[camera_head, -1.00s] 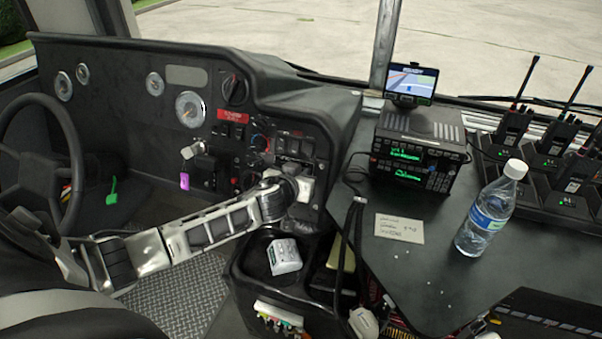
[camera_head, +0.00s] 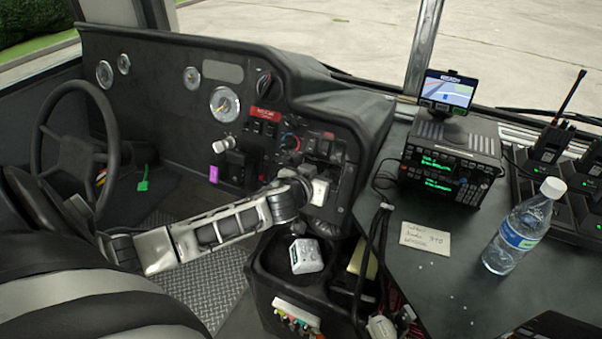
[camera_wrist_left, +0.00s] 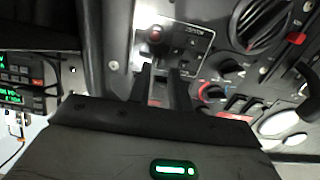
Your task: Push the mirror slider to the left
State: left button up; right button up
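My left arm reaches in from the left to the lower right of the dashboard. My left gripper (camera_head: 320,190) is close to the switch panel there, and its fingertips are hard to make out in the head view. In the left wrist view its two dark fingers (camera_wrist_left: 163,88) stand a little apart, with nothing visible held between them. They point at a small control panel (camera_wrist_left: 190,48) with white markings and a dark reddish knob (camera_wrist_left: 155,34). The mirror slider cannot be told apart clearly; the fingers may hide part of it. My right gripper is out of view.
Rotary knobs (camera_wrist_left: 215,93) and light switches lie beside the fingers. A black bin (camera_head: 262,280) holding a white device (camera_head: 306,256) is below the gripper. The radio unit (camera_head: 452,158) and bottle (camera_head: 523,228) stand on the right counter. The steering wheel (camera_head: 118,140) is left.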

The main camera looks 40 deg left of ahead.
pick_arm(q)
jog(key=v, duration=1.3)
jog(key=shift+s, duration=0.25)
jog(key=s+d+f+m+g+h, duration=0.1)
jog(key=s+d+f+h, duration=0.1)
jog(key=d, duration=0.4)
jog(key=s+d+f+m+h, duration=0.2)
jog(key=s+d+f, duration=0.3)
jog(key=d+f, duration=0.1)
jog(key=s+d+f+m+g+h, duration=0.1)
jog(key=s+d+f+m+h, duration=0.1)
jog(key=s+d+f, duration=0.2)
jog(key=d, duration=0.3)
jog(key=shift+s+g, duration=0.25)
jog(key=shift+g, duration=0.05)
